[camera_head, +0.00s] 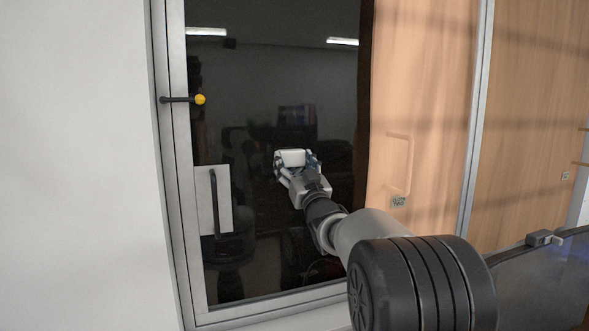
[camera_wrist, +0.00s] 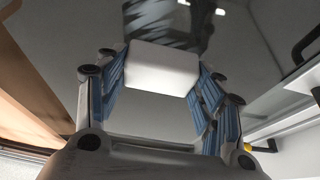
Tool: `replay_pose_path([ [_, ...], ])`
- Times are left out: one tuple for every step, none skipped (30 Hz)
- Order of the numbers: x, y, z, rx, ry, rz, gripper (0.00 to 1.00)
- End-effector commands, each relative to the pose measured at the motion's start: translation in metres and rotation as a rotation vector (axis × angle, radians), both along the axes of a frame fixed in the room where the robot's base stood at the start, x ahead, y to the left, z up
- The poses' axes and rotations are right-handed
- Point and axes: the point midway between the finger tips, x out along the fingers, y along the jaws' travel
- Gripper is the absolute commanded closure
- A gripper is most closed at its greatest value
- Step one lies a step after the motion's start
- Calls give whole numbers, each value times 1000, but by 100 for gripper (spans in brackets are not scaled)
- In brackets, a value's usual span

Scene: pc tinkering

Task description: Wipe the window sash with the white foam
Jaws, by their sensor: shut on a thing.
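The white foam (camera_head: 292,157) is a small white block held between the fingers of my gripper (camera_head: 297,164). In the wrist view the foam (camera_wrist: 162,67) sits between the blue-padded fingertips of my gripper (camera_wrist: 160,75). The window sash (camera_head: 207,258) is a grey frame around a dark, reflective pane (camera_head: 260,100). My gripper is in front of the middle of the pane. I cannot tell whether the foam touches the glass.
A wooden panel (camera_head: 420,110) stands right of the pane. A dark surface with a latch (camera_head: 543,238) is at the lower right.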

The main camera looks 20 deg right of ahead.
Motion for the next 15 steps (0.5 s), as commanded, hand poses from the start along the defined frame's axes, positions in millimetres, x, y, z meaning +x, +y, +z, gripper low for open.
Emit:
replay_pose_path([
  [0, 1, 8, 0, -4, 1, 73],
  [0, 1, 9, 0, -4, 1, 73],
  [0, 1, 11, 0, -4, 1, 73],
  [0, 1, 11, 0, -4, 1, 73],
  [0, 1, 11, 0, -4, 1, 73],
  [0, 1, 10, 0, -4, 1, 73],
  [0, 1, 8, 0, -4, 1, 73],
  [0, 1, 7, 0, -4, 1, 73],
  [0, 1, 4, 0, -4, 1, 73],
  [0, 1, 1, 0, -3, 1, 73],
  [0, 1, -2, 0, -3, 1, 73],
  [0, 1, -6, 0, -2, 1, 73],
  [0, 1, -9, 0, -1, 1, 73],
  [0, 1, -12, 0, -1, 1, 73],
  [0, 1, -15, 0, 0, 1, 73],
])
